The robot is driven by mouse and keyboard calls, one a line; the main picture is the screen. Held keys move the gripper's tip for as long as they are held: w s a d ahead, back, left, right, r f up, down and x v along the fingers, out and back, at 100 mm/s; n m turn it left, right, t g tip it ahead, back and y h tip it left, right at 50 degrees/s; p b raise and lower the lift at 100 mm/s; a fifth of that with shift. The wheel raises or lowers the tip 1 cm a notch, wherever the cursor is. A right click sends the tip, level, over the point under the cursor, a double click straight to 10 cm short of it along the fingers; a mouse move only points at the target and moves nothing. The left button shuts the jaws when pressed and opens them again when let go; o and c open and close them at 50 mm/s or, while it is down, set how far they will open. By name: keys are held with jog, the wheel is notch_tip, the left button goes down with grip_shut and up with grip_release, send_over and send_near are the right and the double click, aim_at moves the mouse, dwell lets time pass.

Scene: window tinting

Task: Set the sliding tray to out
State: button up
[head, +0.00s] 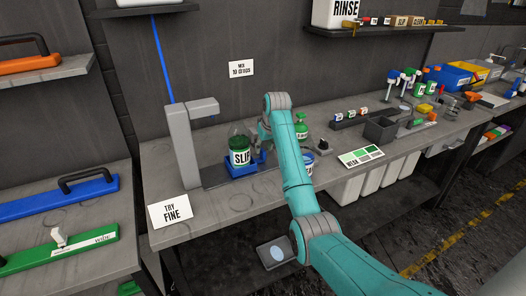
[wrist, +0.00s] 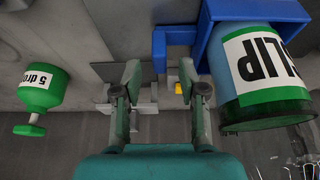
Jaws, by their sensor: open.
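The blue tray (head: 236,172) sits on the bench under a grey post with an overhanging arm. A jar labelled SLIP (head: 240,152), with a green band, stands in it. In the wrist view the tray (wrist: 203,45) is at upper right, with a blue bar-like handle (wrist: 160,48) on its left side. My gripper (wrist: 160,80) is open, its two fingers on either side of the handle's line in the picture. Nothing is held between them. I cannot tell whether a finger touches the handle. In the head view my arm partly hides the gripper (head: 262,138).
A green bottle (wrist: 40,88) labelled 5 drops is left of my gripper in the wrist view; it also shows in the head view (head: 301,127). A grey post (head: 182,145) stands left of the tray. A card reading TRY FINE (head: 171,211) is at the front edge.

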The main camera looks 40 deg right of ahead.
jog(key=d+v, duration=0.1)
jog(key=v, duration=0.7)
jog(key=shift+a+r, duration=0.25)
jog(key=shift+a, duration=0.3)
jog(key=shift+s, duration=0.1)
